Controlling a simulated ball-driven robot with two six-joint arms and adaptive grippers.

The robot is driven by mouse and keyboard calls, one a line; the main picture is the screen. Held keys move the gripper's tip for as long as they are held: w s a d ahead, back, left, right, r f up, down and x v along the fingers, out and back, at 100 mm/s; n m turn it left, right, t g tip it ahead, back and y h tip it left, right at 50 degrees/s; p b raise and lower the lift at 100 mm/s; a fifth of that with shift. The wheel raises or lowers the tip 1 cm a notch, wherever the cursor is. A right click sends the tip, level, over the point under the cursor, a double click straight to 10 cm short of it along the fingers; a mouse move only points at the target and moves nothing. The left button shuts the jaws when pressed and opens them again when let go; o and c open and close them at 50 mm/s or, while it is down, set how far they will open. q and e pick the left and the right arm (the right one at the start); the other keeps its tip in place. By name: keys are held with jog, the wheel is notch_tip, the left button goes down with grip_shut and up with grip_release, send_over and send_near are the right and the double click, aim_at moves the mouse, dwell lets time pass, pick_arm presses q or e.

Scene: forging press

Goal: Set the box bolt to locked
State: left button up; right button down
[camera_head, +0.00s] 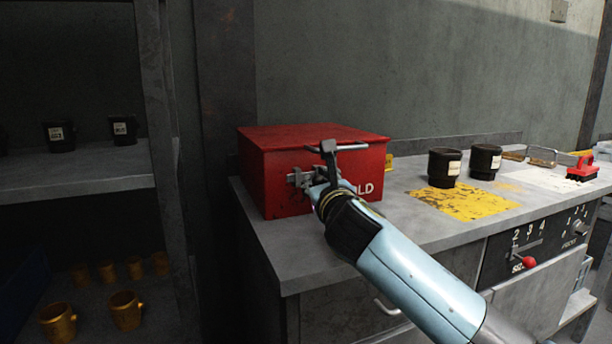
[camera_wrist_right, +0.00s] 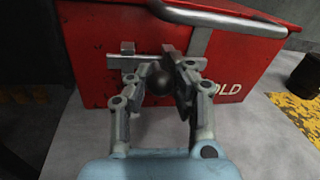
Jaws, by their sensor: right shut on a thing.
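The red box (camera_head: 275,160) stands at the left end of the grey bench, its lid closed. It also fills the top of the right wrist view (camera_wrist_right: 95,30). A grey metal bolt (camera_head: 297,178) is mounted on its front face; in the right wrist view its bar (camera_wrist_right: 127,55) shows left of my fingers. My right gripper (camera_head: 322,178) is at the bolt, below the box's bar handle (camera_head: 350,147). In the right wrist view, my right gripper (camera_wrist_right: 160,80) is shut on the bolt's dark round knob (camera_wrist_right: 159,83). The fingers hide part of the bolt. My left gripper is not in view.
A red-handled tool (camera_head: 582,170) lies farther right. A control panel with a red knob (camera_head: 528,262) is on the bench front. Shelves (camera_head: 80,178) stand left.

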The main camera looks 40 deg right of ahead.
jog(key=c, duration=1.7)
grip_release()
jog(key=shift+d, duration=0.1)
jog(key=o, duration=0.6)
jog(key=shift+s+d, duration=0.15)
jog(key=shift+d, duration=0.1)
jog(key=shift+a, duration=0.1)
